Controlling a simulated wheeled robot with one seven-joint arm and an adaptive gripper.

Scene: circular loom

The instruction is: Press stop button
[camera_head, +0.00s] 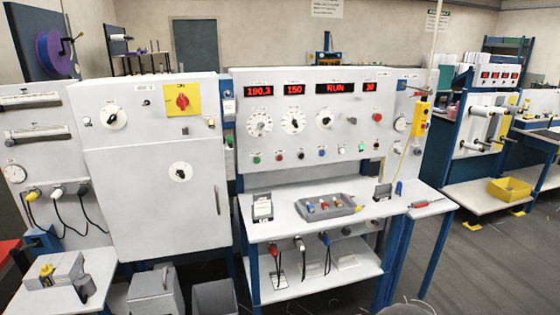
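A grey control panel (310,122) stands in the middle, with red lit displays (335,88) along its top; one reads RUN. Below are several dials and a row of small coloured buttons. A green button (257,159) is at the row's left end. A yellow box (421,119) hangs at the panel's right edge. Button labels are too small to read, so I cannot tell which is stop. My gripper is not in view.
A white shelf (290,228) juts out below the panel and holds a grey tray (321,207) of small parts. A white cabinet (150,190) with a red rotary switch (182,101) stands at left. Grey bins stand on the floor at lower left. Floor at lower right is clear.

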